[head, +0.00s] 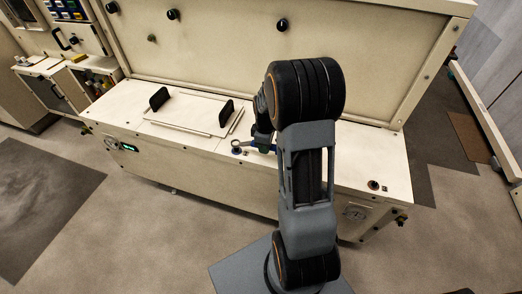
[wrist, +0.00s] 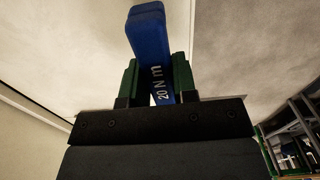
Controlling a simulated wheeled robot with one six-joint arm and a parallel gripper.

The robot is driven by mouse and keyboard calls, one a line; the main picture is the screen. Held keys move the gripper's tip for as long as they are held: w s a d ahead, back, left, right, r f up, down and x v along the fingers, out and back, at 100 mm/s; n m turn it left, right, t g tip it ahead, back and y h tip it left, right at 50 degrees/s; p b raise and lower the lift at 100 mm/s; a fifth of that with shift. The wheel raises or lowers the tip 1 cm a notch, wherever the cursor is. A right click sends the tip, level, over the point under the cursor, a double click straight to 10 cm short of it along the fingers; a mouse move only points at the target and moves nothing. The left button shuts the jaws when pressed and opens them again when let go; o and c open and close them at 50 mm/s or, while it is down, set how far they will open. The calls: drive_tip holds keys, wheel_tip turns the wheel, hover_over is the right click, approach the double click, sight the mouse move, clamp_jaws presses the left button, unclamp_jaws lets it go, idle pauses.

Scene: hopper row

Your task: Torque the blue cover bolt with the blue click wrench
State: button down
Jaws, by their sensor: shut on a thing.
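My gripper (wrist: 155,85) is shut on the blue click wrench (wrist: 146,30), with its green fingers on either side of the blue handle marked "20 N m". In the head view my gripper (head: 264,148) is partly hidden behind my arm, low over the front of the cream bench top. The wrench (head: 246,144) reaches left from it, its ring-like end (head: 236,146) near the bench's front edge. I cannot tell whether that end sits on a bolt. The blue cover bolt cannot be made out.
The cream bench (head: 130,100) has a tall back panel (head: 380,50) with black knobs. A dark round fitting (head: 374,185) is on the right of the top. Floor in front is clear at left.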

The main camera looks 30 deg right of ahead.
drive_tip(key=w+d+n, duration=0.1)
drive_tip(key=w+n, duration=0.1)
drive_tip(key=w+d+n+p, duration=0.1)
drive_tip(key=w+n, duration=0.1)
drive_tip(key=n, duration=0.1)
drive_tip(key=w+d+n, duration=0.1)
drive_tip(key=w+n, duration=0.1)
drive_tip(key=shift+w, duration=0.35)
drive_tip(key=shift+w+d+n+p, duration=0.2)
drive_tip(key=shift+w+n+p, duration=0.1)
drive_tip(key=shift+w+n, duration=0.4)
drive_tip(key=shift+s+f+b, duration=0.15)
drive_tip(key=shift+f+b, duration=0.15)
drive_tip(key=shift+f, duration=0.1)
drive_tip(key=shift+f, duration=0.3)
drive_tip(key=shift+f, duration=0.3)
drive_tip(key=shift+f+b, duration=0.3)
idle(1.1)
drive_tip(key=shift+f, duration=0.15)
drive_tip(key=shift+s, duration=0.1)
